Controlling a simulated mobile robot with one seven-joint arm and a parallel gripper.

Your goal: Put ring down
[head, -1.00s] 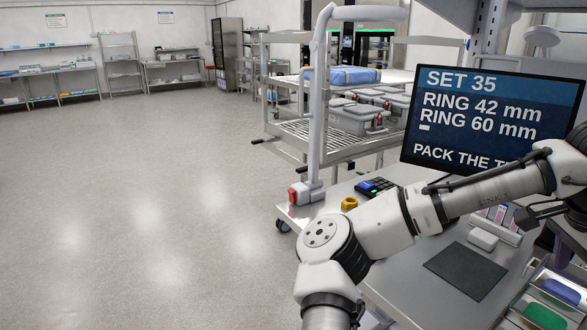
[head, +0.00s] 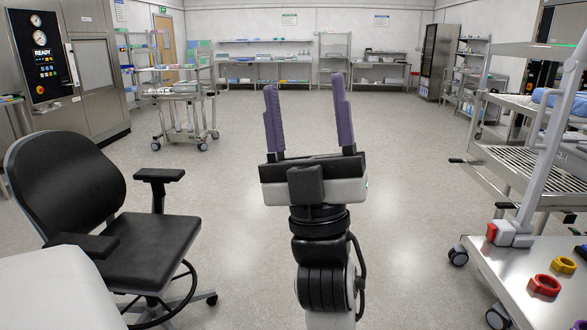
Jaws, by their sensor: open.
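My gripper (head: 304,90) stands upright in the middle of the head view, with its two purple fingers wide apart and nothing between them. A red nut-shaped ring (head: 545,286) and a yellow one (head: 563,265) lie on the metal bench (head: 500,262) at the lower right. My gripper is well to the left of both and apart from them. A sliver of something purple shows at the bottom right corner, mostly cut off. Ring sizes cannot be told from this view.
A black office chair (head: 85,200) stands to the left of my arm. A wire-shelf cart (head: 520,165) stands at the right behind the bench. Another cart (head: 180,95) and steel machines (head: 75,85) are at the far left. The floor (head: 400,150) ahead is open.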

